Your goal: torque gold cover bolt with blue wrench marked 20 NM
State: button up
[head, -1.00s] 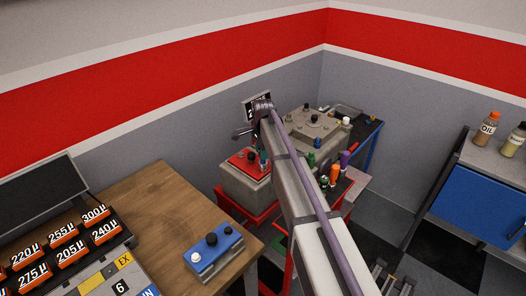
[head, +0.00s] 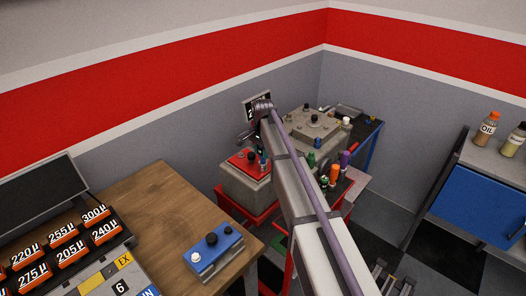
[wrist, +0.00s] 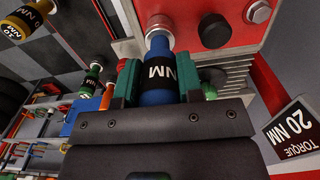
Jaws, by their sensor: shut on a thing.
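My gripper (wrist: 157,82) is shut on the blue wrench (wrist: 158,66), with a teal finger on each side. The wrench's black band shows upside-down "NM" lettering; its number is hidden. The wrench's far end is at a pale round bolt head (wrist: 159,22) on the red cover (wrist: 185,12); I cannot tell whether it is seated or whether that bolt is gold. In the head view my gripper (head: 262,154) is over the red-topped box (head: 245,184), partly hidden by my arm.
A dark knob (wrist: 214,31) and a silver bolt (wrist: 258,12) stand beside the wrench on the cover. A "TORQUE 20 NM" sign (wrist: 291,128) is at the right. Green (wrist: 90,84) and yellow (wrist: 22,22) tools are at the left. A grey housing (head: 313,130) stands behind.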

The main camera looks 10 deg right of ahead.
jog(key=n, duration=0.2)
jog(key=shift+n, duration=0.3)
jog(key=shift+m, duration=2.2)
jog(key=shift+r+p, duration=2.1)
jog(key=shift+r, duration=0.1)
notch_tip(320, 180, up, 4)
jog(key=p, duration=0.4)
